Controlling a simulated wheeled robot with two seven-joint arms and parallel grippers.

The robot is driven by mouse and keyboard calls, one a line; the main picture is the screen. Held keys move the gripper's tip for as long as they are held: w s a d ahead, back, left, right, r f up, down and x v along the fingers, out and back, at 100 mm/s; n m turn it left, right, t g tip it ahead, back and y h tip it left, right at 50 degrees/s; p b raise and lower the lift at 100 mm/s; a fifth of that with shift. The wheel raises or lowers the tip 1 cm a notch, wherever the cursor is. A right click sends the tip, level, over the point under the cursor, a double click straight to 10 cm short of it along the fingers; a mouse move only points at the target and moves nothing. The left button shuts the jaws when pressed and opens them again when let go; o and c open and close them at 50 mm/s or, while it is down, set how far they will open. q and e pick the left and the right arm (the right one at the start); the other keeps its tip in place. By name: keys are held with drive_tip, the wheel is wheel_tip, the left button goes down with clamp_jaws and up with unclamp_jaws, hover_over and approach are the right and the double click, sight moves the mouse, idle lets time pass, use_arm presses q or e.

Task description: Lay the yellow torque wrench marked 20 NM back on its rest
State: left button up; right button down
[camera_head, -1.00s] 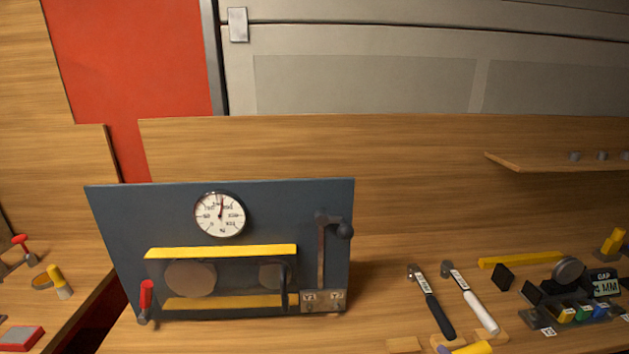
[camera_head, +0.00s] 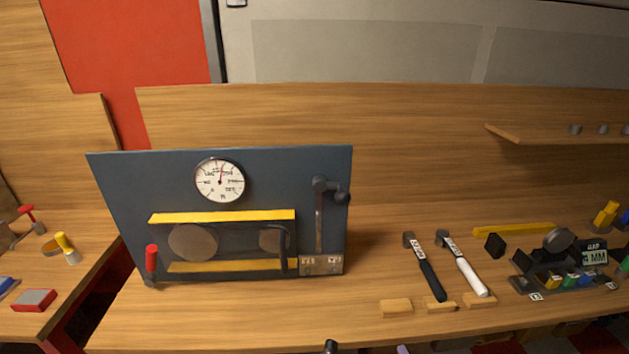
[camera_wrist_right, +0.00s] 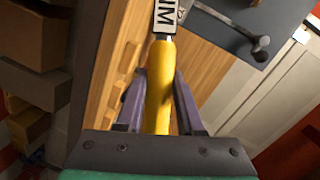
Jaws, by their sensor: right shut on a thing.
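My right gripper (camera_wrist_right: 158,88) is shut on the yellow handle of the torque wrench (camera_wrist_right: 159,75). Its white label, partly cut off by the top of the right wrist view, shows "NM"; the number is out of frame. In the head view only a purple bit of this gripper (camera_head: 403,350) shows at the bottom edge. A dark tip left of it may be the wrench's head. A bare wooden rest block (camera_head: 396,307) lies at the bench front. The black-handled wrench (camera_head: 427,270) and white-handled wrench (camera_head: 464,266) lie on blocks to its right. My left gripper is out of view.
A dark panel (camera_head: 110,190) with a gauge (camera_head: 220,180), yellow bars and a lever stands left of the rests. A yellow bar (camera_head: 515,229), a dark block (camera_head: 495,245) and a gauge fixture (camera_head: 560,270) lie to the right. The bench left of the bare block is clear.

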drive_tip(key=shift+a+r+m+h, duration=0.3)
drive_tip(key=shift+r+h, duration=0.15)
drive_tip(key=shift+r, duration=0.2)
drive_tip(key=shift+a+r+m+h, duration=0.25)
drive_tip(key=shift+r+h, duration=0.2)
drive_tip(key=shift+r, duration=0.45)
wheel_tip(320, 180, up, 8)
drive_tip(key=p, duration=0.9)
drive_tip(key=shift+d, duration=0.1)
drive_tip(key=s+r+p, duration=0.4)
drive_tip(key=s+p, duration=0.2)
drive_tip(key=s, duration=0.4)
drive_tip(key=shift+a, duration=0.35)
